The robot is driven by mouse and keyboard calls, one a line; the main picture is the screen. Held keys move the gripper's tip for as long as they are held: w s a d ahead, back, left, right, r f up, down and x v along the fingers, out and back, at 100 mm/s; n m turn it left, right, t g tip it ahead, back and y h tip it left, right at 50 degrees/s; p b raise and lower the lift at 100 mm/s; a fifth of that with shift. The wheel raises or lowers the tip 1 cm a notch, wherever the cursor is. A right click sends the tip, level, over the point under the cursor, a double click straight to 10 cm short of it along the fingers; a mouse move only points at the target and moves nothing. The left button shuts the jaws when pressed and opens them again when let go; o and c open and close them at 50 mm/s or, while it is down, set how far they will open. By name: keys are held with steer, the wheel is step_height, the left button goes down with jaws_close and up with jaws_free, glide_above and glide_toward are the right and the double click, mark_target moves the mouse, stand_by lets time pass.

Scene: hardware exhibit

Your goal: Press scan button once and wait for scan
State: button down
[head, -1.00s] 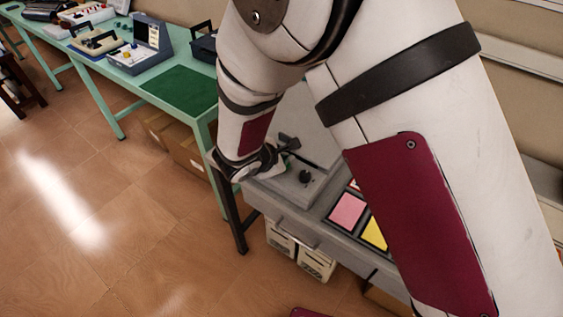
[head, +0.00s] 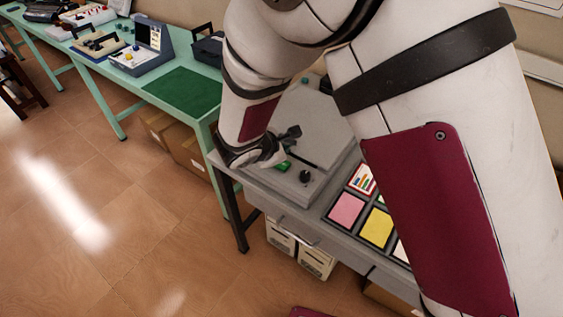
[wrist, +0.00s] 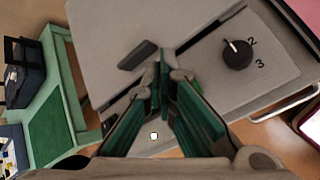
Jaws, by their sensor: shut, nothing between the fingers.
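The grey scanner-like device (head: 320,125) stands on a grey table beneath my arm. Its front panel has a black knob (head: 305,177), which the wrist view shows with the marks 2 and 3 beside it (wrist: 237,54). A long dark slot and a short dark bar (wrist: 137,55) also lie on the panel. My gripper (wrist: 163,66) is shut and empty, its green-lined fingers together over the panel near the dark bar. I cannot tell whether the tips touch it. No clearly marked scan button shows; the fingers hide part of the panel.
Pink (head: 346,211) and yellow (head: 376,227) cards lie in a dark frame right of the device. A green table (head: 120,83) with other devices extends left. Boxes (head: 175,140) and white bins sit below.

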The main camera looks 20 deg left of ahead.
steer(key=shift+r+p, duration=0.55)
steer(key=shift+r, duration=0.85)
steer(key=s+d+r+m+g+h, duration=0.1)
steer(key=s+d+r+m+g, duration=0.1)
steer(key=d+r+m, duration=0.65)
steer(key=s+d+r+m+g+h, duration=0.1)
steer(key=d+r+m, duration=0.2)
steer(key=d+r, duration=0.9)
steer(key=s+d+r+m+g, duration=0.2)
steer(key=s+d+m, duration=0.4)
steer(key=s+d, duration=0.5)
steer(key=s+d+r+m+t+y, duration=0.1)
steer(key=s+m+y, duration=0.3)
steer(key=s, duration=0.6)
steer(key=shift+s+d+r+m, duration=0.2)
steer(key=shift+d+r+m, duration=0.4)
steer(key=shift+m, duration=0.75)
